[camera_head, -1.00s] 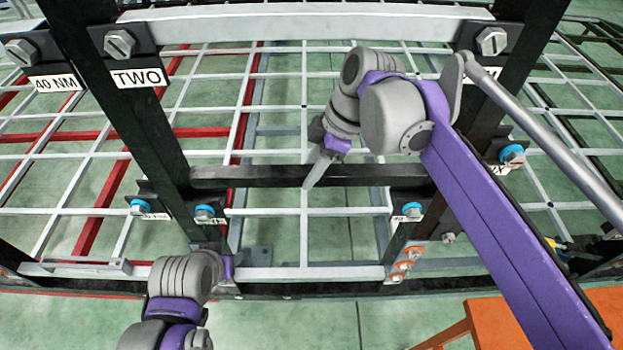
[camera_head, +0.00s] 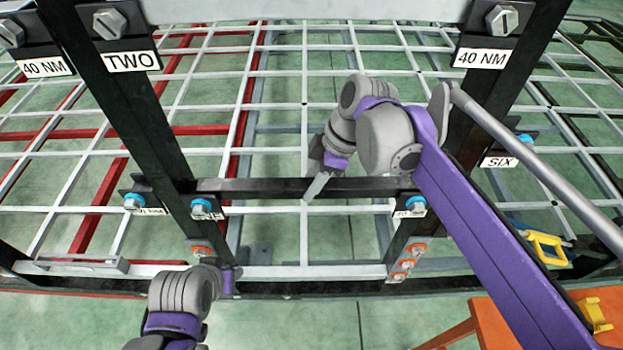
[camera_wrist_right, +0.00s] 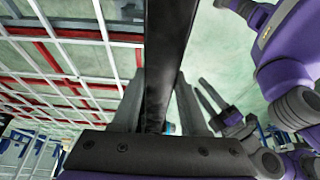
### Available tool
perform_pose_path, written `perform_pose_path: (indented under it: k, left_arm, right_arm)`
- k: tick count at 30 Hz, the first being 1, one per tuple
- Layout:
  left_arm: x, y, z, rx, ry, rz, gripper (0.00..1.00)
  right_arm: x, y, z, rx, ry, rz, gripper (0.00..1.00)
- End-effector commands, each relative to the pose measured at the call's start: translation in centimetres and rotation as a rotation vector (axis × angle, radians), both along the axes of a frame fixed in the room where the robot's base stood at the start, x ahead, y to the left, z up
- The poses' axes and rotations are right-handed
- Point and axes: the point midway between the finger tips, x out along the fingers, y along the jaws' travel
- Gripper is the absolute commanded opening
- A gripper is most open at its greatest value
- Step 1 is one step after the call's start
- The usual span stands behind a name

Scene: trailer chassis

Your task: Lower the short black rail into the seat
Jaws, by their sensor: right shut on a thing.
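The short black rail (camera_head: 262,187) lies level between the two dark uprights, its ends just above the brackets with blue bolts. My right gripper (camera_head: 318,186) is shut on it near its middle. In the right wrist view the rail (camera_wrist_right: 168,60) runs between the two grey fingers (camera_wrist_right: 158,108). The seat at the left end (camera_head: 203,208) and at the right end (camera_head: 410,207) is partly hidden by the rail, so I cannot tell if it touches. My left gripper (camera_head: 228,280) is low by the left upright; its two fingers look apart in the right wrist view (camera_wrist_right: 213,103).
A pale crossbar (camera_head: 300,12) spans the top between uprights with large bolts and "40 NM" labels. Orange-ringed fittings (camera_head: 405,262) sit low on the right upright. An orange table (camera_head: 500,320) and a yellow-handled tool (camera_head: 545,247) are at lower right. White grid lies behind.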

Motion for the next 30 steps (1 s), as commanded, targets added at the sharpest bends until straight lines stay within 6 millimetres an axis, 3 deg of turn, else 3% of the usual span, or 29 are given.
perform_pose_path:
  k: [24, 25, 30]
  left_arm:
    - [-0.14, 0.00, -0.32, 0.000, 0.003, 0.000, 0.50]
    - [-0.14, 0.00, -0.31, 0.000, 0.003, 0.000, 0.50]
    - [-0.13, 0.00, -0.28, 0.000, 0.002, 0.000, 0.50]
  right_arm:
    - [0.02, 0.03, -0.51, 0.001, 0.000, 0.000, 0.00]
    - [0.02, 0.02, -0.50, 0.001, 0.000, 0.000, 0.47]
    - [0.02, 0.02, -0.48, 0.001, 0.000, 0.000, 0.78]
